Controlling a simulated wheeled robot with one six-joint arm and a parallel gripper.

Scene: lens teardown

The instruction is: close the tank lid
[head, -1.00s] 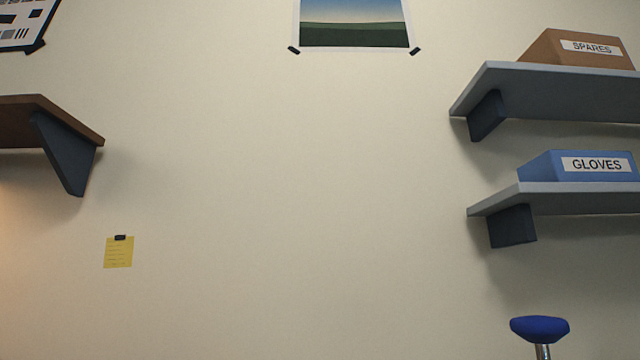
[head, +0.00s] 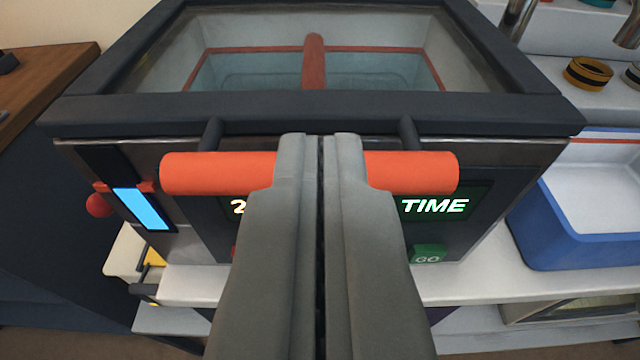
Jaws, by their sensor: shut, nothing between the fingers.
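The tank (head: 510,165) is a dark and steel box with a lit display panel on its front. Its lid (head: 300,112) is a dark frame around a clear window. The lid lies flat over the tank top, with a thin seam along the front edge. An orange bar handle (head: 215,173) sticks out from the lid's front on two dark posts. My gripper (head: 320,145) is shut and empty, its grey fingers upright in the picture across the handle's middle. They hide that part and some of the display. I cannot tell whether they touch the handle.
Through the window a red bar (head: 314,62) and pale liquid show. A blue tray (head: 555,245) stands at the right. Dark and amber rings (head: 587,73) sit on a white surface at the upper right. A wooden top (head: 45,80) is at the left.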

